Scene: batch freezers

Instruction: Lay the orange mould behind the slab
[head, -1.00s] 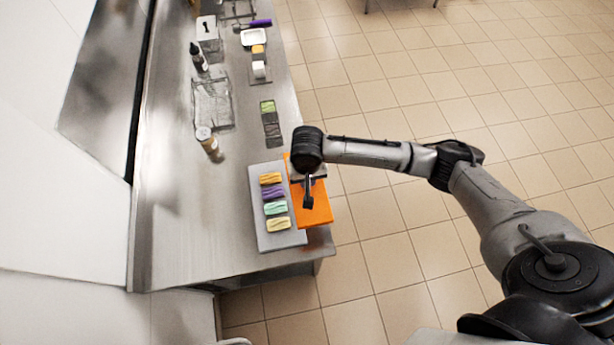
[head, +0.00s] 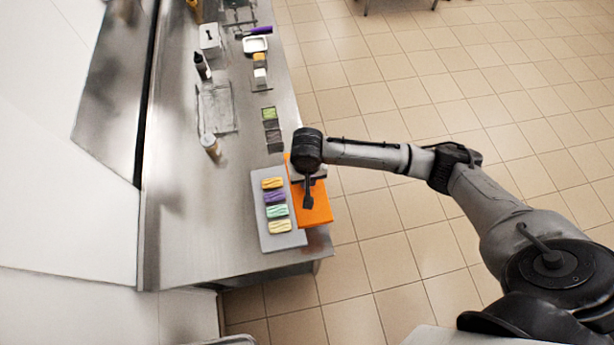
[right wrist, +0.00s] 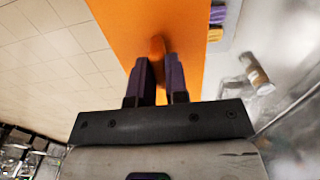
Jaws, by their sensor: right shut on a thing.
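The orange mould (head: 322,206) is a flat orange piece at the right front edge of the steel counter, right beside the pale grey slab (head: 285,240), which bears several coloured bars. My right gripper (head: 308,196) is over the mould. In the right wrist view my right gripper (right wrist: 158,62) has its two dark fingers on either side of a small raised orange part of the mould (right wrist: 150,14), shut on it. The arm hides the mould's far end in the head view, and I cannot tell whether it touches the counter. My left gripper is not in view.
Behind the slab, dark trays (head: 271,128) hold a green bar. A brown bottle (head: 212,148), a clear tray (head: 217,108), a dark bottle (head: 202,66) and a white dish (head: 255,44) stand farther back. The counter left of the slab is bare.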

